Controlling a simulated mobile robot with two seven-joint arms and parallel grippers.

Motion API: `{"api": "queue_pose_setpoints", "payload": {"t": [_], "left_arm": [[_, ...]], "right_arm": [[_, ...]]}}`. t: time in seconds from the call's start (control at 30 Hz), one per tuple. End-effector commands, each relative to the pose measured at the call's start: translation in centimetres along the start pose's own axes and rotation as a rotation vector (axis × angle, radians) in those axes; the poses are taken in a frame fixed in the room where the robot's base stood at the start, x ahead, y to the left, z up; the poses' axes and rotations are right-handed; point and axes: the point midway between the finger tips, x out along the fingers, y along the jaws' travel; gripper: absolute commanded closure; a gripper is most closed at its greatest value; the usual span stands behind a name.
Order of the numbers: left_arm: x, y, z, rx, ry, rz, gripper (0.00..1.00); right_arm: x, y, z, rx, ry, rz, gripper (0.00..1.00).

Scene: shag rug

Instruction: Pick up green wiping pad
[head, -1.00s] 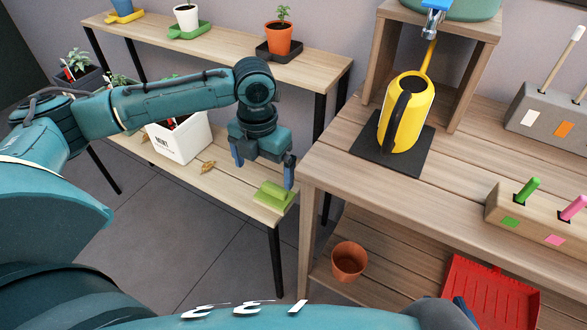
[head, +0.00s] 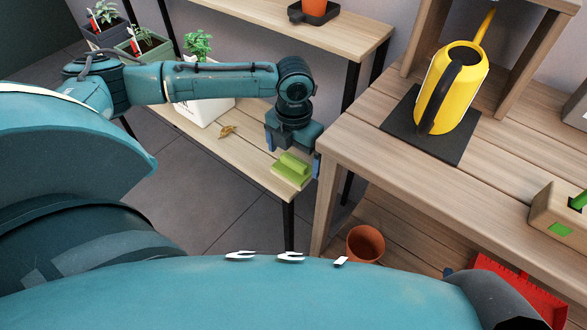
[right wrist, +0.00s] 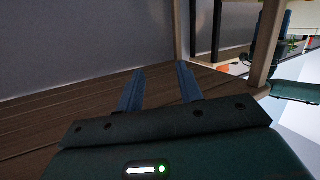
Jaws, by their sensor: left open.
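The green wiping pad (head: 291,173) lies near the front right end of the low wooden bench at the centre of the head view. It has a flat base and a raised grip on top. My left gripper (head: 292,156) is open, with one blue finger on each side of the pad's top in the picture. Whether the fingers touch the pad cannot be told. My right gripper (right wrist: 160,70) is open and empty in the right wrist view, over a brown wooden surface.
A white planter (head: 203,105) and a dry leaf (head: 227,131) are on the low bench (head: 258,150). The workbench (head: 365,155) stands close on the right, with a yellow watering can (head: 455,90). A terracotta pot (head: 366,243) and red dustpan (head: 510,290) are below.

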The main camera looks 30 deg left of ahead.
Motion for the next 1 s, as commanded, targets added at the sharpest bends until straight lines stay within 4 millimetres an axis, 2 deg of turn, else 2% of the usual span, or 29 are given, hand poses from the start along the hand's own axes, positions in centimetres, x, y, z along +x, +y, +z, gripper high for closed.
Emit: {"api": "queue_pose_setpoints", "payload": {"t": [0.03,0.2,0.5,1.0], "left_arm": [[1.4,0.1,0.1,-0.001,0.001,0.001,0.00],[3.3,0.2,0.1,0.000,0.000,0.001,0.00],[3.5,0.2,0.1,0.000,0.000,0.001,0.00],[3.5,0.2,0.1,0.000,0.000,0.001,0.40]], "right_arm": [[0.2,-0.1,0.5,-0.009,0.028,0.000,0.64],[0.4,-0.3,0.1,-0.031,0.095,0.002,0.64],[0.4,-0.3,-0.2,-0.037,0.110,0.002,0.64],[0.4,-0.3,-0.2,-0.036,0.108,0.002,0.64]]}}
